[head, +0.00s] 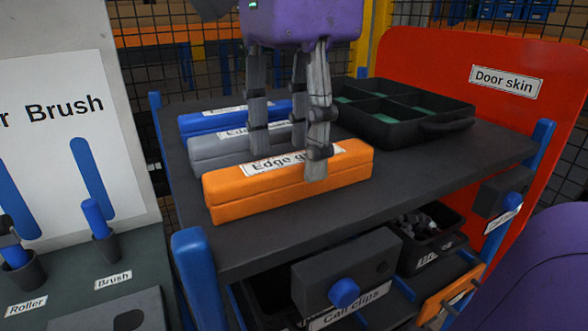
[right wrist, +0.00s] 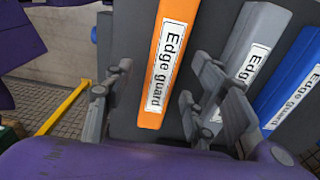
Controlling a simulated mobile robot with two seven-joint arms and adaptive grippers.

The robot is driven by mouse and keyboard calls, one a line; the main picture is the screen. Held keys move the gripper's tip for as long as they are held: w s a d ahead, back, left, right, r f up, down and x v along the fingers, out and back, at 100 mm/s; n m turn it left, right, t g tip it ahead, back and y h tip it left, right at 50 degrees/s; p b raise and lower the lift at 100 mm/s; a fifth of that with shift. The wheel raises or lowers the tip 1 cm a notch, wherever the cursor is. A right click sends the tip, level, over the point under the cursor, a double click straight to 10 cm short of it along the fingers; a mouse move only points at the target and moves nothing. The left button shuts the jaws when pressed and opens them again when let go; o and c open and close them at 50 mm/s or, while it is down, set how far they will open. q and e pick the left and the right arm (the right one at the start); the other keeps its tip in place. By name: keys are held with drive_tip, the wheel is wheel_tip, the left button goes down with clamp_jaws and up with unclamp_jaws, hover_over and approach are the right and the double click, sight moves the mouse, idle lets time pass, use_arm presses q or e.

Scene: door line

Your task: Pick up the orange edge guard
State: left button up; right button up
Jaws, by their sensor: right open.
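The orange edge guard (head: 290,187) is a long labelled bar lying on the dark top of the rack (head: 430,165), nearest its front edge. My right gripper (head: 290,150) points down over it, open. One grey finger hangs in front of the bar's near face and covers part of its label; the others are on the far side. In the right wrist view the orange edge guard (right wrist: 157,85) passes between the spread fingers (right wrist: 155,105). Whether any finger touches it I cannot tell. My left gripper is not in view.
A grey edge guard (head: 215,152) and a blue one (head: 215,119) lie behind the orange one. A black divided tray (head: 447,126) stands at the back right, before a red door skin (head: 440,60). Blue posts (head: 198,265) rise at the rack's corners.

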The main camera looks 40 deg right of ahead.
sight(295, 158)
wheel_tip(295, 158, down, 2)
drive_tip(key=shift+w+f, duration=0.1)
drive_tip(key=shift+f, duration=0.25)
drive_tip(key=c, duration=1.3)
drive_tip(key=shift+r, duration=0.25)
wheel_tip(295, 158, up, 18)
drive_tip(key=shift+f+p, duration=0.2)
drive_tip(key=shift+p, duration=0.6)
drive_tip(key=o, duration=0.4)
clamp_jaws()
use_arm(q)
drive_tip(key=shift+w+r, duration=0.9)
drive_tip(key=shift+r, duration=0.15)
use_arm(e)
drive_tip(key=shift+d+f, duration=0.1)
drive_tip(key=shift+f, duration=0.05)
